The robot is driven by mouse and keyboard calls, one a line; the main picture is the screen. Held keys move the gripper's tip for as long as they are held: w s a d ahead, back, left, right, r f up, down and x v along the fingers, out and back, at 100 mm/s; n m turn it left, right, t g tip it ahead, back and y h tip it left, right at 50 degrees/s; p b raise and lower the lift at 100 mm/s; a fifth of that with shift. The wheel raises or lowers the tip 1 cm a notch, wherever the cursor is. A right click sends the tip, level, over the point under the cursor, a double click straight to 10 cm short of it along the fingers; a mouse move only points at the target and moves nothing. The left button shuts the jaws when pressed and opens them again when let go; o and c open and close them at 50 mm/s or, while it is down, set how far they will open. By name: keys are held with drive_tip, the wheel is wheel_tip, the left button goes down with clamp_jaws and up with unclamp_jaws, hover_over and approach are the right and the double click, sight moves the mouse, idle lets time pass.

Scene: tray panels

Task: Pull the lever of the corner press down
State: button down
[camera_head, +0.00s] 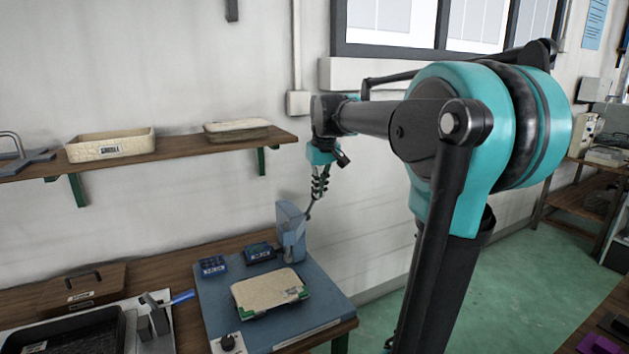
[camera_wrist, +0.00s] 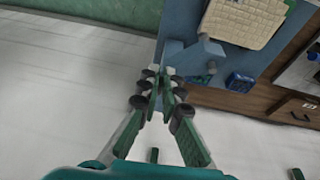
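The corner press stands on a blue base board (camera_head: 220,300); its grey-blue upright (camera_head: 291,232) is at the back right of the board. A thin dark lever (camera_head: 309,210) slants up and right from the upright towards my gripper (camera_head: 320,187). In the wrist view, my gripper (camera_wrist: 161,88) has its fingertips close together, next to the grey press body (camera_wrist: 198,55). Whether the lever's end lies between them is hidden.
Two small blue bins (camera_head: 212,266) (camera_head: 260,252) sit behind the panel. A black knob (camera_head: 228,342) is at the board's front. A shelf (camera_head: 180,148) with trays hangs on the wall behind. A black tray (camera_head: 70,335) and blue-handled tool (camera_head: 182,297) are left.

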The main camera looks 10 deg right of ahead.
drive_tip(key=w+a+r+n, duration=0.25)
drive_tip(key=w+r, duration=0.35)
drive_tip(key=r, duration=0.6)
drive_tip(key=shift+m, duration=0.45)
drive_tip(key=shift+s+d+f, duration=0.15)
drive_tip(key=shift+d+f, duration=0.05)
drive_tip(key=shift+f, duration=1.65)
drive_tip(key=shift+s+d+f, duration=0.1)
drive_tip(key=shift+d+f, duration=0.05)
drive_tip(key=shift+f, duration=1.75)
drive_tip(key=shift+s+d+f, duration=0.15)
drive_tip(key=shift+d+f, duration=0.05)
drive_tip(key=shift+f, duration=1.65)
